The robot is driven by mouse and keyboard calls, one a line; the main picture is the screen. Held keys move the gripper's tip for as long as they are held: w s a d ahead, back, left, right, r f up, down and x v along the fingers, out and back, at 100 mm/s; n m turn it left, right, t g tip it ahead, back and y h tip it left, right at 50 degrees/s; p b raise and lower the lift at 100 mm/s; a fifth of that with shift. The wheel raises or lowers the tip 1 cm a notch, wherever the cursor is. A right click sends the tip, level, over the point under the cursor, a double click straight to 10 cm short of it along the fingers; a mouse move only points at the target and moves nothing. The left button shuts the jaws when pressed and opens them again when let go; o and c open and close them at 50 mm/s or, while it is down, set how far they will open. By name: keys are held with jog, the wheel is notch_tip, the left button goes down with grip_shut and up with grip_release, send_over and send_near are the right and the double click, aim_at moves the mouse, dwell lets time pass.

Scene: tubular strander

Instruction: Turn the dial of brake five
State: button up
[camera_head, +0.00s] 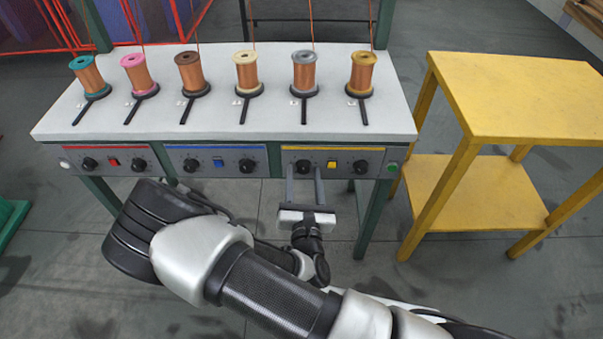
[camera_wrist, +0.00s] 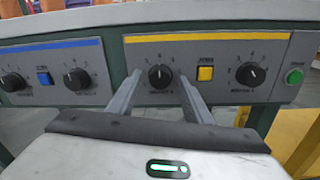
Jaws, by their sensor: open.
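The brake five dial, taken as the left black knob of the yellow-striped panel, (camera_head: 303,167) is on the front of the white bench. In the wrist view this dial (camera_wrist: 160,76) is round and black, with its white pointer line near the top and scale numbers around it. Its label is too small to read surely. My gripper (camera_head: 304,172) is open and faces the panel from the front. Its two grey fingers (camera_wrist: 159,82) stand one on each side of the dial, with visible gaps. I cannot tell how far the tips are from the panel face.
A yellow square button (camera_wrist: 205,73) and another black dial (camera_wrist: 250,74) are right of it, then a green button (camera_wrist: 294,77). A blue-striped panel (camera_head: 218,160) is to the left. Several copper spools stand on the white bench top (camera_head: 225,128). A yellow table (camera_head: 505,95) stands right.

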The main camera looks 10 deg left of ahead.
jog(key=c, duration=1.1)
jog(key=shift+o, duration=0.2)
jog(key=shift+r+p, duration=0.15)
jog(key=shift+p, duration=0.3)
